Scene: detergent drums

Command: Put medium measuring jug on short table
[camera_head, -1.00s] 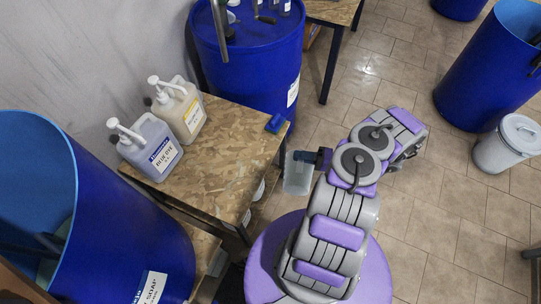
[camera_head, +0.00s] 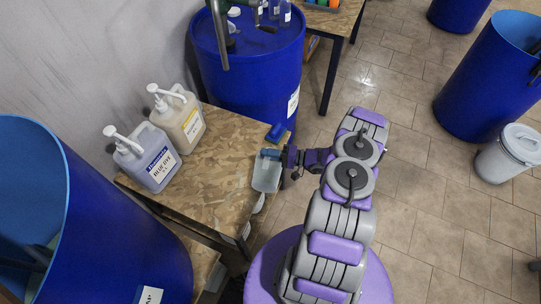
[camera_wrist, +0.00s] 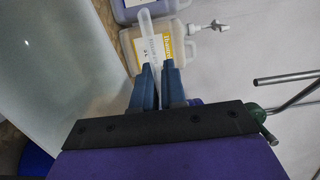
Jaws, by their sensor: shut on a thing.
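A translucent measuring jug (camera_head: 267,174) hangs from my gripper (camera_head: 279,157), over the right edge of the low chipboard-topped table (camera_head: 208,190) in the head view. I cannot tell how high above the top it is. In the wrist view the jug's pale, see-through body (camera_wrist: 62,65) fills the left side. My gripper's blue fingers (camera_wrist: 158,88) are shut on its upright pale handle. The jug looks roughly upright.
A blue dye bottle (camera_head: 150,160) and a yellow dye bottle (camera_head: 180,120) stand at the table's back left. A small blue object (camera_head: 277,133) lies at its far right corner. Blue drums (camera_head: 250,70) (camera_head: 110,230) stand behind and at left. The tabletop's middle is clear.

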